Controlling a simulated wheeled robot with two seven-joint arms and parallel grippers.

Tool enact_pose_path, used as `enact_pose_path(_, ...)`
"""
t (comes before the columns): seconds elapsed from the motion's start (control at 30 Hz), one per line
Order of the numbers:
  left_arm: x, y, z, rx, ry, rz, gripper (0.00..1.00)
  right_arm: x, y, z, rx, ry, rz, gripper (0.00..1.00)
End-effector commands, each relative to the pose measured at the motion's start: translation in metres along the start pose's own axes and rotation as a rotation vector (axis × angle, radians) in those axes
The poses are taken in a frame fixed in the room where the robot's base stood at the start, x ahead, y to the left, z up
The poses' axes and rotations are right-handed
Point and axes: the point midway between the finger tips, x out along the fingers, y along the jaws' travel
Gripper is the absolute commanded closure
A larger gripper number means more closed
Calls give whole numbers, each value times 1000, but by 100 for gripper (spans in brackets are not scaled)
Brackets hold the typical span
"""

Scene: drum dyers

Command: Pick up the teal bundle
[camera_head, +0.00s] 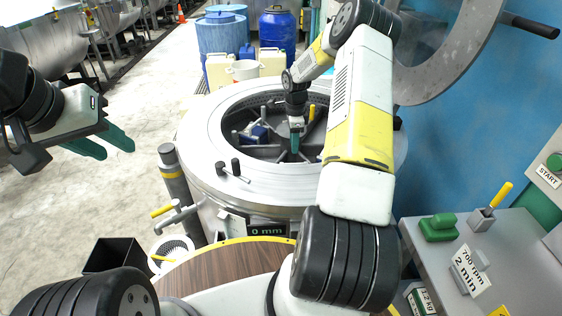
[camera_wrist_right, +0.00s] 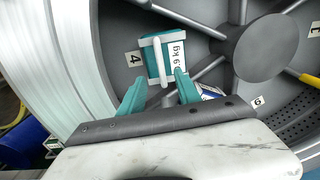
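The teal bundle (camera_wrist_right: 152,66), with a white strap frame, a white bar and a label ending in ".9 kg", lies in the drum by the plate marked 4. My right gripper (camera_wrist_right: 160,77) is open, its teal fingertips apart at the bundle's near end; whether they touch it I cannot tell. In the head view my right gripper (camera_head: 296,142) reaches down into the round drum (camera_head: 200,152), and the bundle cannot be made out there. My left gripper (camera_head: 110,143) is open and empty over the floor at the left.
Drum spokes and a central hub (camera_wrist_right: 265,45) surround the bundle. A blue-and-white item (camera_wrist_right: 210,92) lies near the right finger, in another compartment. A side table (camera_head: 480,250) at the right holds a green block (camera_head: 438,228) and a yellow-handled lever. Blue barrels (camera_head: 277,28) stand behind the drum.

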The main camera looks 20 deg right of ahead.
Motion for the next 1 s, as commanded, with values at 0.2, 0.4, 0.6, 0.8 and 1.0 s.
enact_pose_path(0.2,0,0,0,0,0,0,64,28,-2,-4,51,-5,13,60)
enact_pose_path(0.4,0,0,0,0,0,0,64,51,-1,-5,50,-6,13,60)
enact_pose_path(0.6,0,0,0,0,0,0,64,81,-1,-9,50,-6,13,60)
enact_pose_path(0.8,0,0,0,0,0,0,64,93,-2,-8,49,-4,10,60)
enact_pose_path(1.0,0,0,0,0,0,0,64,92,-2,-8,49,-4,9,64)
